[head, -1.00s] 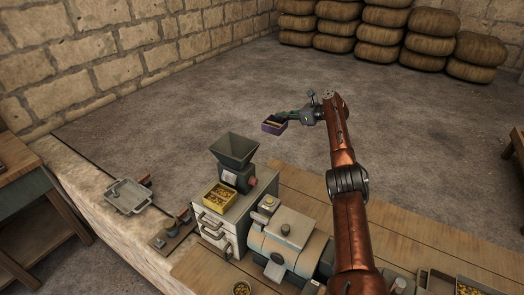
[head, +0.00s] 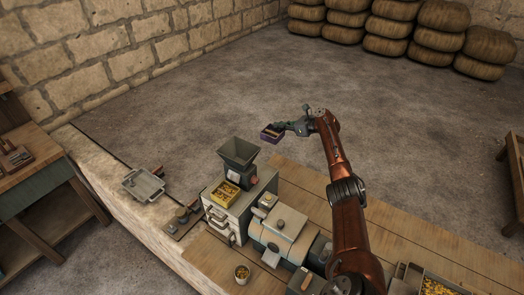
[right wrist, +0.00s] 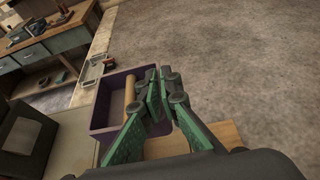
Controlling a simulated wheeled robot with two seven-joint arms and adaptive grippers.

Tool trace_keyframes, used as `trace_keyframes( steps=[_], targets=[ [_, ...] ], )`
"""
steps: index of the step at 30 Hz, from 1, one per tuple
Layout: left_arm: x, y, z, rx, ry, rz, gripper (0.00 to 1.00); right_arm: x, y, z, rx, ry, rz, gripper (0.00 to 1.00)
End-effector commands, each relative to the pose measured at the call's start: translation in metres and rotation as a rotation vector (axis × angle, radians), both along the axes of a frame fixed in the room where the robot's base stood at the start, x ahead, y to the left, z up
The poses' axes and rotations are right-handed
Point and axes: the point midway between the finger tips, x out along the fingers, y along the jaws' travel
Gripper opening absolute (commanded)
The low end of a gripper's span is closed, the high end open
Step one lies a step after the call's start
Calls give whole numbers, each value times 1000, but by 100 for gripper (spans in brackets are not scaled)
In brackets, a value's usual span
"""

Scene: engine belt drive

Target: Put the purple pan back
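The purple pan (head: 271,134) is a small open box held in the air beyond the machine with the hopper. My right gripper (head: 283,127) is at the pan's right side. In the right wrist view, the pan (right wrist: 102,118) lies left of the fingers (right wrist: 158,92). The exact grip point is partly hidden by the fingers. My left gripper is not in view.
The machine has a dark hopper (head: 239,157) and a yellow tray (head: 224,191) of pieces at its front. A grey pan (head: 143,185) sits on the stone ledge at left. A cup (head: 242,273) stands near the front. Stacked sacks (head: 415,30) are far back.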

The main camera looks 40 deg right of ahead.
Motion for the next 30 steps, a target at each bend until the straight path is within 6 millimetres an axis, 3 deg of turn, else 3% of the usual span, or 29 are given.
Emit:
trace_keyframes(
  steps=[2,11,27,30],
  targets=[
    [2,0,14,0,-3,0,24,-5,9,3,2,1,5,0],
    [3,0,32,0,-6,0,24,-16,51,1,-2,2,5,0],
    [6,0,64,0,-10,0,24,-43,145,2,4,-2,4,0],
    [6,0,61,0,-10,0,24,-42,141,-17,5,1,0,0]
  ],
)
